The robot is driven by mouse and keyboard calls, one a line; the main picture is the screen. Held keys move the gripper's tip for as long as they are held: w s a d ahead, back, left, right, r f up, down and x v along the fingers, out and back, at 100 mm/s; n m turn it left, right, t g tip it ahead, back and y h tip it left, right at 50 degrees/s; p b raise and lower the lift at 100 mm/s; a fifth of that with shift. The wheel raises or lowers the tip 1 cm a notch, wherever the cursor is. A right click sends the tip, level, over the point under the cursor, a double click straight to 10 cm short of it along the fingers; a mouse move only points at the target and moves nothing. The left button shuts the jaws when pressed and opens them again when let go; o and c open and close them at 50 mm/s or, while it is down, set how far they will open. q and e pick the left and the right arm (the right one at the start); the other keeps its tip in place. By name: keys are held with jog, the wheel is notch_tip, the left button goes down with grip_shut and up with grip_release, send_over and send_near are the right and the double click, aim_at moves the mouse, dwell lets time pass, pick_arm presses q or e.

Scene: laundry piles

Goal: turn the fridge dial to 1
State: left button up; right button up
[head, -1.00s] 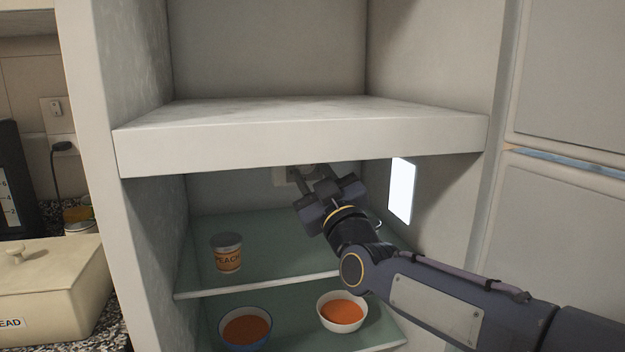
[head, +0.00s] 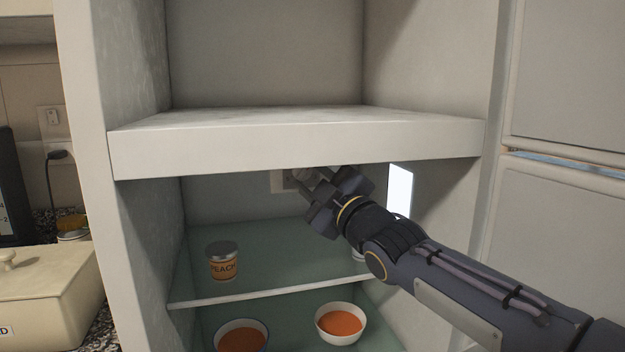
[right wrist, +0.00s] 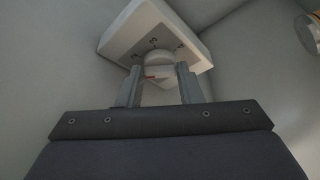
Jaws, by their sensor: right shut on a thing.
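The fridge dial (right wrist: 158,70) is a round pale knob on a white box with small dark marks, fixed to the fridge's back wall. A small red mark shows low on the knob. In the head view the dial's box (head: 277,182) shows under the thick shelf, partly hidden by my gripper. My right gripper (head: 300,177) reaches into the lower compartment, and its fingers (right wrist: 160,84) are shut on the dial, one on each side. My left gripper is not in view.
The thick white shelf (head: 300,148) is close above my right gripper. A peach can (head: 222,262) stands on the glass shelf (head: 240,293). Two bowls of orange food (head: 340,323) (head: 241,338) stand below. A lit panel (head: 400,190) is on the right wall.

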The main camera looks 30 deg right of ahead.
jog(key=o, duration=1)
jog(key=shift+v, duration=3.95)
jog(key=shift+c, duration=0.3)
